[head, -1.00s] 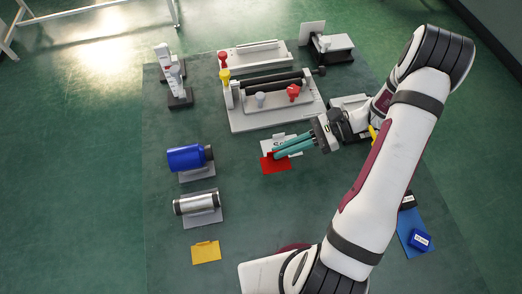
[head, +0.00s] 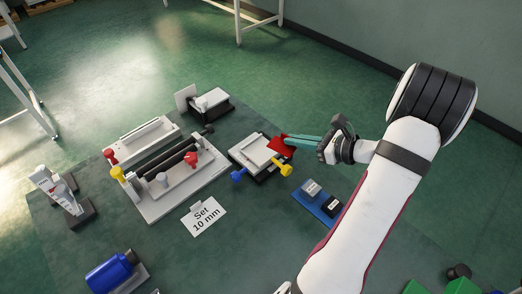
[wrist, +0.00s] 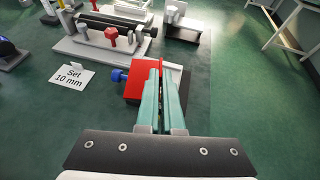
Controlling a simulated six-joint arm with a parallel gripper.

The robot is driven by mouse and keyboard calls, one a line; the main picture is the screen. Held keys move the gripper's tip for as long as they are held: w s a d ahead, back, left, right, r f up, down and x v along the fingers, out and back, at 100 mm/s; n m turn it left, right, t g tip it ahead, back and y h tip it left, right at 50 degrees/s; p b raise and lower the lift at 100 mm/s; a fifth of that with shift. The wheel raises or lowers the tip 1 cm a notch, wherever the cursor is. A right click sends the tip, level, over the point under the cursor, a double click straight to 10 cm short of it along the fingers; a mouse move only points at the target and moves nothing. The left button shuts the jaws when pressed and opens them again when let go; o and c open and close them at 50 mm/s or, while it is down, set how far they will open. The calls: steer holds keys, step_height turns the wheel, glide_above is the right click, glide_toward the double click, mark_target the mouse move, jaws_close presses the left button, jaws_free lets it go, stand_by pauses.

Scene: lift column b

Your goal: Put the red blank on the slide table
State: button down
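The red blank (head: 279,147) is a flat red plate between my gripper's teal fingertips (head: 289,140). It overlaps the far right corner of the slide table (head: 252,150), a pale plate on a dark base with a blue knob (head: 238,175) and a yellow knob (head: 285,170). In the wrist view the blank (wrist: 136,86) sticks out mainly left of the fingers (wrist: 159,72) and hides most of the table; the blue knob (wrist: 118,76) shows beside it. My gripper is shut on the blank. I cannot tell whether the blank touches the table.
A grey fixture with a black roller and red and yellow knobs (head: 165,172) stands left of the slide table. A "Set 10 mm" card (head: 204,216) lies in front. A blue tray (head: 318,202) with two small blocks is to the right. A blue cylinder (head: 110,271) is nearer left.

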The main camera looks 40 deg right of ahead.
steer(key=s+d+m+h, duration=0.2)
steer(key=d+h, duration=0.1)
steer(key=d, duration=0.1)
glide_above(272, 151)
steer(key=f, duration=0.6)
steer(key=shift+s, duration=0.25)
step_height(272, 151, down, 4)
steer(key=shift+w+f, duration=0.1)
steer(key=shift+w, duration=0.05)
steer(key=shift+f, duration=0.15)
steer(key=c, duration=1.1)
jaws_free()
steer(key=shift+o, duration=0.2)
